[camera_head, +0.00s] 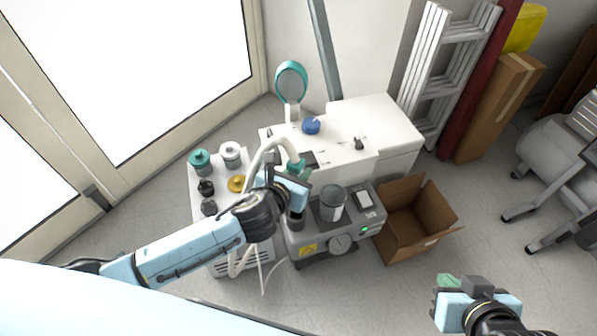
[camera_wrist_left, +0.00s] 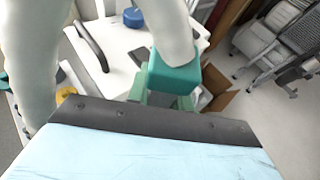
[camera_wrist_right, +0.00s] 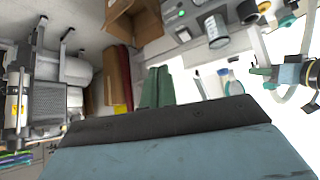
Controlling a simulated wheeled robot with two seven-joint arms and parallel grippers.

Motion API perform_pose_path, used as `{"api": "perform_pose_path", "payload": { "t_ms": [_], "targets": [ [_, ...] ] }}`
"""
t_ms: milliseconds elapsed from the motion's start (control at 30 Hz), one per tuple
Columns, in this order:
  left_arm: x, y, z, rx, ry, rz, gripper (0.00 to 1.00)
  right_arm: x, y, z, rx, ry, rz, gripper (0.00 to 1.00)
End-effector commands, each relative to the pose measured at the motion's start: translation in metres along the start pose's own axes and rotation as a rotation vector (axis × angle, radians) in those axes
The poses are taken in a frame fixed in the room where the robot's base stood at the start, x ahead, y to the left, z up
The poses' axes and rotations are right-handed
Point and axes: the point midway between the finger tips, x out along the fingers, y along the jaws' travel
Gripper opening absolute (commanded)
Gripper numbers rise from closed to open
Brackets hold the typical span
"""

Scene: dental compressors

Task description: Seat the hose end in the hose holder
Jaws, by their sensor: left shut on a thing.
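A cream hose (camera_head: 262,150) arches above the equipment and ends in a teal hose end (camera_head: 297,168). In the left wrist view the teal hose end (camera_wrist_left: 175,76) fills the middle, with the pale hose rising from it. My left gripper (camera_head: 300,178) is shut on the hose end, above the front of the white cabinet. I cannot tell for sure which part is the hose holder; my left gripper and arm cover part of the area. My right gripper (camera_head: 448,282) is empty at the lower right, far from the hose; its green fingers (camera_wrist_right: 157,87) are close together.
A grey compressor unit (camera_head: 335,228) with a glass jar (camera_head: 333,203) stands below the white cabinet (camera_head: 375,130). A teal-rimmed round part (camera_head: 291,80) stands behind. An open cardboard box (camera_head: 412,222) is at right.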

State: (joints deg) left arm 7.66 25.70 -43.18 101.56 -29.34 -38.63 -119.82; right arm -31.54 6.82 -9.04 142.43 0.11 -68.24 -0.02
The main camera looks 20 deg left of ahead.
Motion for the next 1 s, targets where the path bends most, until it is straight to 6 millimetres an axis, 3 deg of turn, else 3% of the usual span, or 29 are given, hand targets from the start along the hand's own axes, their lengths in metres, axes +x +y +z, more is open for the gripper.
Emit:
{"api": "perform_pose_path", "payload": {
  "t_ms": [467,1000],
  "targets": [
    [0.004,0.0,-0.008,0.0,-0.001,0.0,0.0,0.002,-0.01,-0.049,-0.006,0.274,-0.023,0.0],
    [0.007,0.0,-0.016,0.0,0.0,0.0,0.0,-0.012,-0.019,-0.095,-0.006,0.557,-0.048,0.0]
  ]
}}
